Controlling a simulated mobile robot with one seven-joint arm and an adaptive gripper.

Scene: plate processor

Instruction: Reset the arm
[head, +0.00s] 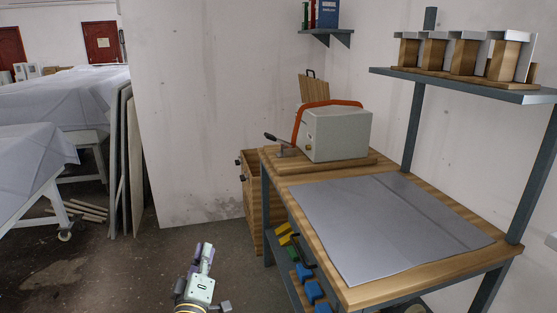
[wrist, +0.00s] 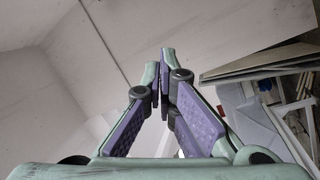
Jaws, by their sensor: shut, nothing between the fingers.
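My gripper (head: 207,250) shows at the bottom of the head view, over the floor to the left of the workbench. It points upward in the picture and is apart from the bench. In the wrist view my gripper (wrist: 164,60) has its two purple-padded fingers together at the tips, with nothing between them. Only the end of my arm shows in the head view.
A wooden workbench (head: 385,292) with a grey sheet (head: 390,222) stands at the right. A grey box-shaped machine (head: 337,134) with an orange handle sits at its back. Cloth-covered tables (head: 35,165) and leaning boards (head: 126,160) are at the left. Floor between is clear.

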